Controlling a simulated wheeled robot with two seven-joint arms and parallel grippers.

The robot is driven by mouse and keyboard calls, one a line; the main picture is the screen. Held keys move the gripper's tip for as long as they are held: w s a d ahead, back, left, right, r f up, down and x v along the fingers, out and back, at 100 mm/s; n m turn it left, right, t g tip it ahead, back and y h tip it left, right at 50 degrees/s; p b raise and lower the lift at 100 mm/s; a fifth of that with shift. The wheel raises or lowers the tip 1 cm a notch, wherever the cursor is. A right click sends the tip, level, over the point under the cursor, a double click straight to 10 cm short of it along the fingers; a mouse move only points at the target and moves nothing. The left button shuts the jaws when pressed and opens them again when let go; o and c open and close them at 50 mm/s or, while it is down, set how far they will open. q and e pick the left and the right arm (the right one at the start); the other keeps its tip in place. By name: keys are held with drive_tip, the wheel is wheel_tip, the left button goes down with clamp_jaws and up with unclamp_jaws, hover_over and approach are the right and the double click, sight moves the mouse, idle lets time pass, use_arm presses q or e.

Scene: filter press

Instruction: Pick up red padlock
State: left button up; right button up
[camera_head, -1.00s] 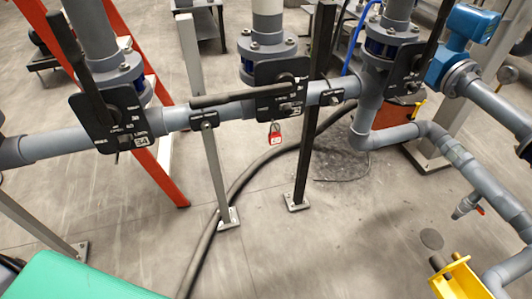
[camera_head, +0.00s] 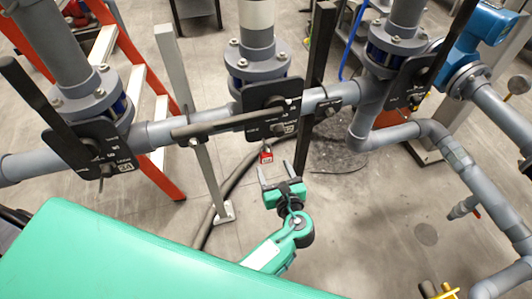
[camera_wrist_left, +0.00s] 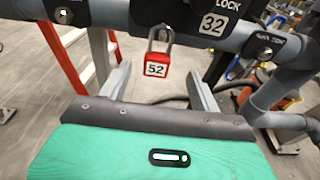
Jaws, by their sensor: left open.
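The red padlock (camera_head: 266,154) hangs by its shackle from the black lock plate (camera_head: 272,112) on the middle valve of the grey pipe. The shackle's upper end is partly hidden at the plate. My right gripper is not in view.
A horizontal grey pipe (camera_head: 155,134) with black valve handles runs across the scene. A grey post (camera_head: 213,180) and a dark post (camera_head: 303,150) stand below it. An orange ladder (camera_head: 170,180) is at the left.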

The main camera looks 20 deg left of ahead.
sight(265, 152)
use_arm(q)
drive_tip(key=x, duration=0.4)
drive_tip(key=shift+p, duration=0.35)
drive_tip(key=shift+w+a+f+p, duration=0.1)
drive_tip(key=shift+w+a+p, duration=0.2)
drive_tip(key=shift+w+a, duration=0.05)
drive_tip(key=p+x, duration=0.1)
drive_tip(key=x, duration=0.3)
drive_tip(key=shift+w+a+f+p, duration=0.2)
drive_tip(key=shift+a+f+p, duration=0.05)
drive_tip(key=shift+p, duration=0.15)
drive_tip(key=c, duration=1.1)
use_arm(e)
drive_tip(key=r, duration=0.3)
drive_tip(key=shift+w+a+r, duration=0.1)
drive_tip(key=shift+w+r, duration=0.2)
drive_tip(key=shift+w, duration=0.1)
use_arm(q)
drive_tip(key=shift+r, duration=0.1)
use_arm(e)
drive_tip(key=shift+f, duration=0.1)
